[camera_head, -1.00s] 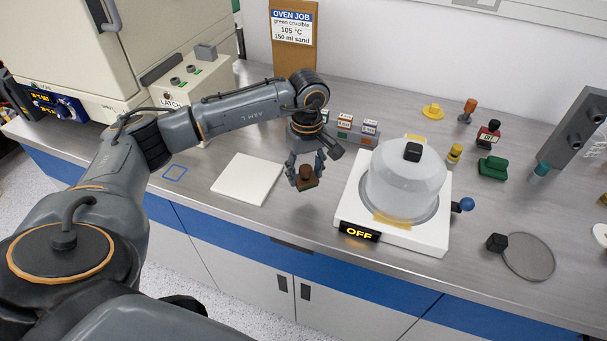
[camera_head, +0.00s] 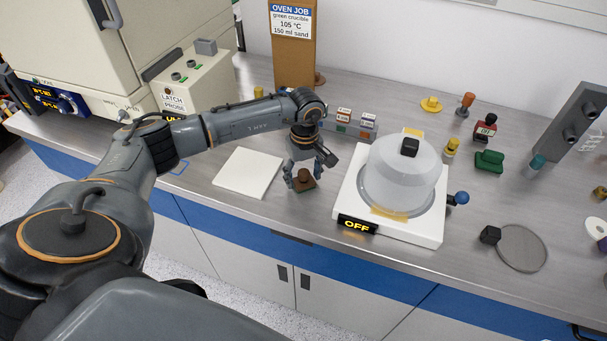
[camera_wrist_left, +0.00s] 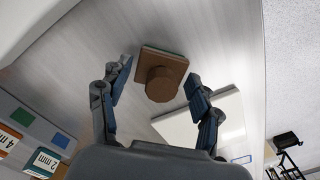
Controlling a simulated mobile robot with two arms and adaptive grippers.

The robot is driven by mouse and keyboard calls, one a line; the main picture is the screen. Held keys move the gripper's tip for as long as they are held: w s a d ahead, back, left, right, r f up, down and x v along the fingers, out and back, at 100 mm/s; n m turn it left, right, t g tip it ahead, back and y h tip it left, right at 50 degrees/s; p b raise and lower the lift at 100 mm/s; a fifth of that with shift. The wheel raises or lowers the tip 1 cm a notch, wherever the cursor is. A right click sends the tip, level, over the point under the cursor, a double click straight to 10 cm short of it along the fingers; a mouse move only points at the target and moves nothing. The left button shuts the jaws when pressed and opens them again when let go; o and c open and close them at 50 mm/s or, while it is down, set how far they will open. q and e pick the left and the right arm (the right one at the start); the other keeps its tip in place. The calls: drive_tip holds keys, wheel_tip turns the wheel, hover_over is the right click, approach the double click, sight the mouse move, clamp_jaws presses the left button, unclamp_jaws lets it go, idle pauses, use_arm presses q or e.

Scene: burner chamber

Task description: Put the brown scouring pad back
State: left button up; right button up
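The brown scouring pad (camera_head: 304,181), a square block with a round brown knob and a thin green edge, is on the bench between the white tile and the hot plate. In the left wrist view the pad (camera_wrist_left: 163,76) shows just beyond my fingers, its knob between them. My left gripper (camera_head: 306,174) is above it, pointing down. In the left wrist view its fingers (camera_wrist_left: 160,82) are apart, with a gap on each side of the knob. My right gripper is not in view.
A white tile (camera_head: 247,173) lies left of the pad, with a blue outlined square (camera_head: 180,167) farther left. The white hot plate (camera_head: 347,205) with a clear dome (camera_head: 400,175) is close on the right and reads OFF. Small labelled blocks (camera_head: 343,117) stand behind.

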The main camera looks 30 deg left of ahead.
sight(305, 172)
use_arm(q)
drive_tip(key=shift+o, duration=0.2)
drive_tip(key=shift+r, duration=0.1)
drive_tip(key=shift+r, duration=0.2)
wheel_tip(305, 172, up, 10)
drive_tip(key=b, duration=0.3)
drive_tip(key=shift+w+d+r+b, duration=0.1)
drive_tip(key=shift+w+r+b, duration=0.1)
drive_tip(key=shift+b, duration=0.1)
drive_tip(key=shift+s+r, duration=0.1)
drive_tip(key=shift+r, duration=0.65)
